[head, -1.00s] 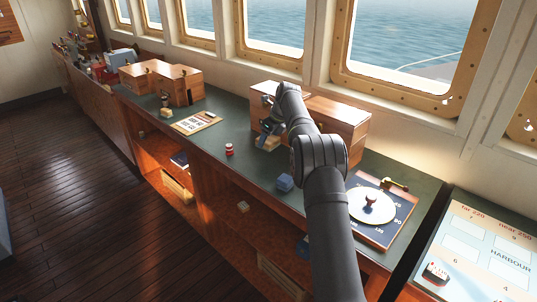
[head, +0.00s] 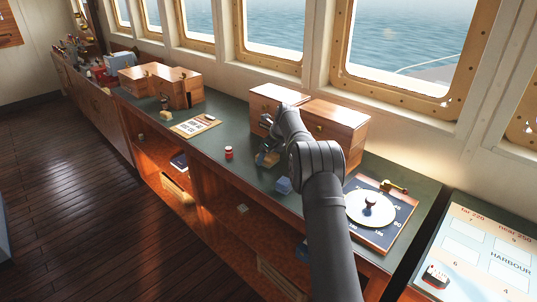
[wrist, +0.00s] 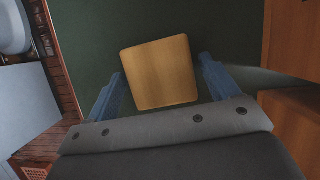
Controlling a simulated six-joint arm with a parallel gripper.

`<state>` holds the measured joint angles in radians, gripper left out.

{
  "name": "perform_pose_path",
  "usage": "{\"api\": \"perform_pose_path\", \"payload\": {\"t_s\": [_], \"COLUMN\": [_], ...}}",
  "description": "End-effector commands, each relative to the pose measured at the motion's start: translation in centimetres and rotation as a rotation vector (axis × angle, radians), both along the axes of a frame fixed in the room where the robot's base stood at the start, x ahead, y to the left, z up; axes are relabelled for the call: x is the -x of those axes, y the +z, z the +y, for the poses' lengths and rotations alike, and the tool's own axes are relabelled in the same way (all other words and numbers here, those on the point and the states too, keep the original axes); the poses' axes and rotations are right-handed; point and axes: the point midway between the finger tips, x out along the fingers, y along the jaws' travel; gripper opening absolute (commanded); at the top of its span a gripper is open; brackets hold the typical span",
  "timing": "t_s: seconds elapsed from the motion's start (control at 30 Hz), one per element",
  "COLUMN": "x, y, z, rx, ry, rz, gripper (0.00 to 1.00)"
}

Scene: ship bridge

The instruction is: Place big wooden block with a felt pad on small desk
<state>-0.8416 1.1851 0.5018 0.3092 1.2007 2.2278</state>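A tan wooden block (wrist: 160,72) sits between the two blue fingers of my gripper (wrist: 161,80) in the wrist view, turned slightly askew to them. Narrow green gaps show beside the block, so the fingers look open around it. In the head view my gripper (head: 268,149) is low over the green-topped counter (head: 205,149), with the tan block (head: 265,159) just below it, partly hidden. I cannot see a felt pad on it. I cannot tell which surface is the small desk.
Wooden cabinets (head: 335,121) stand close behind my gripper. A blue block (head: 284,186) and a red-and-white item (head: 228,153) stand on the counter nearby. A board with a white disc (head: 385,222) lies to the right. Open shelves (head: 225,218) lie under the counter's front edge.

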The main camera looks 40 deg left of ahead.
Motion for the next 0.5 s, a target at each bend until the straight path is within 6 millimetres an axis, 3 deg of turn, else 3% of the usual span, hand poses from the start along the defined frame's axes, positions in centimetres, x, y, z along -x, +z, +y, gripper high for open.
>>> {"api": "perform_pose_path", "payload": {"t_s": [0.33, 0.5], "x": [0.0, -0.1], "y": [0.2, 2.0], "z": [-0.1, -0.7], "rx": [0.0, -0.002], "ry": [0.0, 0.001], "rz": [0.0, -0.001], "gripper": [0.87, 0.87]}}
